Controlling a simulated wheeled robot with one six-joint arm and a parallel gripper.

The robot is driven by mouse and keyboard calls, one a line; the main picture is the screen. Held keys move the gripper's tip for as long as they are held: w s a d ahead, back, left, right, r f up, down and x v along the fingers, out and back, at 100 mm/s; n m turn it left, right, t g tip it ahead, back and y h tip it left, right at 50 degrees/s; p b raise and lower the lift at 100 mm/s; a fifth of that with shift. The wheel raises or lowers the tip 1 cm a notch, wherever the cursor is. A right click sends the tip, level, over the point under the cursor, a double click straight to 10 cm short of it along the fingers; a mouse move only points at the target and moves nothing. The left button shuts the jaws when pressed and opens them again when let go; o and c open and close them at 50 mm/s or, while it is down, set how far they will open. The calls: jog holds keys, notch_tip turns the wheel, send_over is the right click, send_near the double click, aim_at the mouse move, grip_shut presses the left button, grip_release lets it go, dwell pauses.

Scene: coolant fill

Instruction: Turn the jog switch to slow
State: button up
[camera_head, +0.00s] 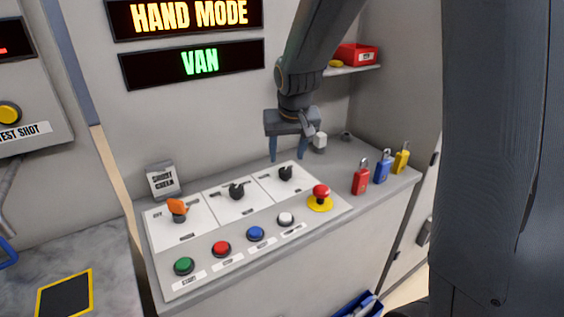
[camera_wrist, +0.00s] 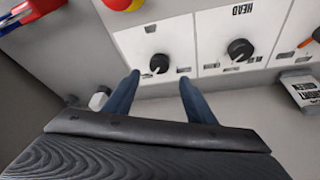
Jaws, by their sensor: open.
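My gripper (camera_head: 288,153) is open and empty, pointing down over the back of the control panel. Its blue fingers sit just above and behind the right-hand black rotary switch (camera_head: 286,173), on its own white plate. In the wrist view this switch (camera_wrist: 158,63) lies just beyond the gap between the fingertips (camera_wrist: 160,79), apart from them. A second black rotary switch (camera_head: 237,191) is in the middle; its plate reads HEAD in the wrist view. An orange-handled switch (camera_head: 178,210) is at left. The small label on the right-hand plate is unreadable, so I cannot confirm it is the jog switch.
A red mushroom button (camera_head: 321,193) on a yellow base stands right of the switches. Green, red, blue and white buttons line the front. Padlocks (camera_head: 382,167) stand at far right. A small sign (camera_head: 163,180) stands at back left. Displays read HAND MODE and VAN.

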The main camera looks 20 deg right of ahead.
aim_at(285, 170)
jog(key=shift+p+x, duration=0.6)
jog(key=shift+x, duration=3.05)
jog(key=shift+s+d, duration=0.1)
jog(key=shift+s, duration=0.05)
jog(key=shift+c, duration=0.4)
jog(key=c, duration=0.9)
